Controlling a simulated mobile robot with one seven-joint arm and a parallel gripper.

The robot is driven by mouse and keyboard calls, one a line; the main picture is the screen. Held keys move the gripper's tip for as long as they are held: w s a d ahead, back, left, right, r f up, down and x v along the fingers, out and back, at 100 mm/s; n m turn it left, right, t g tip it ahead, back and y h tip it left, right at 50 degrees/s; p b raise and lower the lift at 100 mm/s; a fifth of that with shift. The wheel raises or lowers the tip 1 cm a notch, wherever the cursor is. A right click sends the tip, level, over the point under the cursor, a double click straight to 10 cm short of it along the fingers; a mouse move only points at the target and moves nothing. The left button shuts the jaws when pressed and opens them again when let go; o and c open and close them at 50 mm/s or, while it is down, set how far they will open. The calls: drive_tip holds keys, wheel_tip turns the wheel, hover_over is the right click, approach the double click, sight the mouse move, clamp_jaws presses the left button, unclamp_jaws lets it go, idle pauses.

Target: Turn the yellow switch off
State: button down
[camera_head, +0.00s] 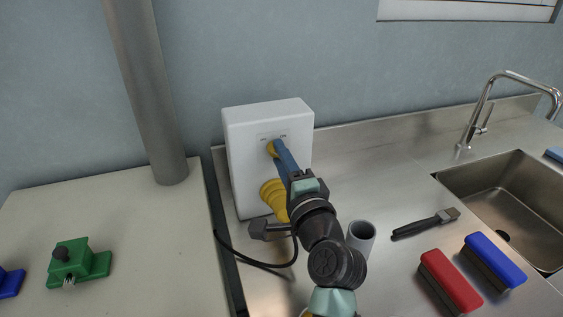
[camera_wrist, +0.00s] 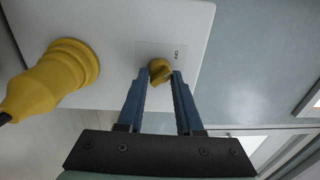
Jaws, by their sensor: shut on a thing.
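The yellow switch (camera_head: 271,149) is a small knob on the upper front of a white box (camera_head: 245,165) that stands against the wall. In the wrist view the switch (camera_wrist: 160,72) sits on a pale label plate with small lettering, of which I can make out little. My gripper (camera_head: 277,146) reaches the switch with its blue fingers. In the wrist view the fingertips of my gripper (camera_wrist: 160,77) lie on either side of the knob and are shut on it. The fingers partly cover the knob in the head view.
A large yellow plug (camera_wrist: 55,77) with a black cable sits in the box below the switch. A grey pipe (camera_head: 150,90) stands left.

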idle(0.4)
drive_tip(key=c, duration=0.6)
unclamp_jaws()
drive_tip(key=shift+o, duration=0.2)
drive_tip(key=v, duration=1.3)
drive_tip(key=shift+b, duration=0.45)
